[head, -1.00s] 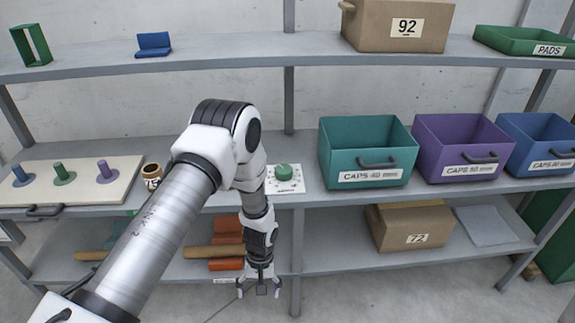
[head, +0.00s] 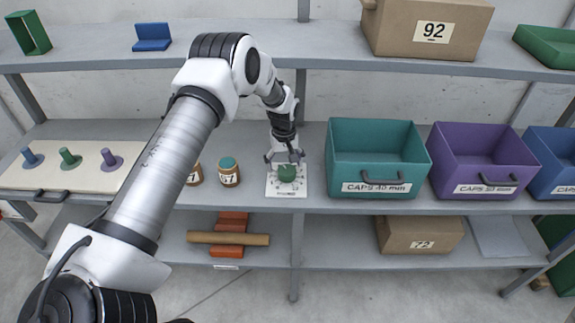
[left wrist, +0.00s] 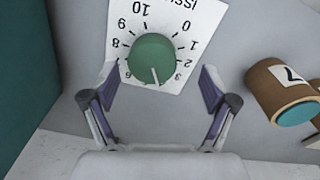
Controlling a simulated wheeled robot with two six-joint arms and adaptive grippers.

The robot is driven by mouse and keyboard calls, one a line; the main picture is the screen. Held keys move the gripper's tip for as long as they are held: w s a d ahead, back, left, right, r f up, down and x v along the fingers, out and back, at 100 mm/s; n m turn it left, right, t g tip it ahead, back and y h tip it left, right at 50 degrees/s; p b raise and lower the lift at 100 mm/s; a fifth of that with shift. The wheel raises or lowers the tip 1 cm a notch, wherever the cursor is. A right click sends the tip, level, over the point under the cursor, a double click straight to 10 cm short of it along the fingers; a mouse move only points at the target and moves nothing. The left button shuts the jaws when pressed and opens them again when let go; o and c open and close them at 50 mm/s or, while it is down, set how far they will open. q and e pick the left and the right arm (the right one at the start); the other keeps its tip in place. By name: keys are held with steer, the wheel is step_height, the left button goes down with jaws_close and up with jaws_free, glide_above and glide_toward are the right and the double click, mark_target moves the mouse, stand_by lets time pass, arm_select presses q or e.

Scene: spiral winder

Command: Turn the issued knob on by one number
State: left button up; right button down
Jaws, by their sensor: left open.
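The green round knob (head: 287,174) sits on a white numbered plate (head: 271,191) on the middle shelf. In the left wrist view the knob (left wrist: 152,58) carries a white pointer line aimed toward my gripper, and the plate (left wrist: 200,14) shows part of a word starting "ISS". Numbers ring the knob; those by the pointer's tip are not readable. My left gripper (head: 285,157) is open, above and close to the knob. In the left wrist view its fingers (left wrist: 158,82) stand apart on either side of the knob's near edge, apparently not touching it. My right gripper is not in view.
A teal bin (head: 342,160) stands just right of the plate. Two small jars stand to its left, one with a teal lid (head: 229,172). A board with pegs (head: 85,183) lies at the far left. The upper shelf (head: 235,53) runs above and behind.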

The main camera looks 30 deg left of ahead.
mark_target(287, 171)
arm_select(q)
steer(key=shift+s+f, duration=0.3)
steer(key=shift+f, duration=0.4)
steer(key=w+f, duration=0.2)
steer(key=f, duration=0.1)
steer(key=shift+w+f, duration=0.2)
steer(key=shift+w, duration=0.1)
steer(key=shift+s+r, duration=0.4)
steer(key=c, duration=0.5)
steer(key=shift+s+r, duration=0.15)
steer(key=shift+s, duration=0.05)
steer(key=c, duration=0.5)
steer(key=shift+d, duration=0.1)
steer(key=shift+c, duration=0.8)
steer(key=shift+w, duration=0.15)
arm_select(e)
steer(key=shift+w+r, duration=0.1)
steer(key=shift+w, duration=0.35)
arm_select(q)
steer(key=shift+f, duration=0.2)
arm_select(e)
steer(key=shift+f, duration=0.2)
